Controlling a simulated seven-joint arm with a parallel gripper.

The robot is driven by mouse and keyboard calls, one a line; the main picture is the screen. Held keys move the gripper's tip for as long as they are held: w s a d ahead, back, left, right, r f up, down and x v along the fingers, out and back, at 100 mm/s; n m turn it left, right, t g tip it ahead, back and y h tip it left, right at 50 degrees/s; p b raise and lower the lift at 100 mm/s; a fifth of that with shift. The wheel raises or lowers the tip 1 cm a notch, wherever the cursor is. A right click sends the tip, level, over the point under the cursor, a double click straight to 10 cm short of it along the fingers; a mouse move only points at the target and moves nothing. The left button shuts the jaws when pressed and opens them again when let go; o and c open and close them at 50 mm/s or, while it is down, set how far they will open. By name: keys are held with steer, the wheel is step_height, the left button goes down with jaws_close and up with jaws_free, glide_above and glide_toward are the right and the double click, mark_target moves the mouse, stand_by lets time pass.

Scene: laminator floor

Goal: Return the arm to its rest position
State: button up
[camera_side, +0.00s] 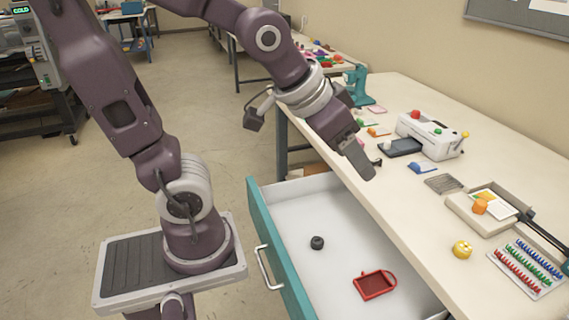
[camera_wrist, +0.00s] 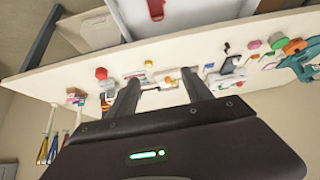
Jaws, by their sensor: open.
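My purple arm reaches across from the left in the side view. My gripper (camera_side: 361,165) hangs in the air, tilted down, above the table's front edge and the back of the open drawer. In the wrist view my gripper (camera_wrist: 160,82) shows two dark fingers spread apart with nothing held between them. The table items seen between the fingers lie beyond them. The fingertips are apart from everything I can make out.
The teal-fronted drawer (camera_side: 283,262) is pulled out below my gripper, holding a black round object (camera_side: 317,242) and a red frame-like object (camera_side: 374,285). The table (camera_side: 400,210) carries a white laminator (camera_side: 431,135), a teal press (camera_side: 357,85) and small items. Floor at left is open.

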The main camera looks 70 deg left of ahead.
steer(key=s+g, duration=0.1)
steer(key=s, duration=1)
steer(key=shift+s+d+r+g, duration=0.15)
steer(key=shift+s+r+g, duration=0.15)
steer(key=shift+s+r, duration=0.05)
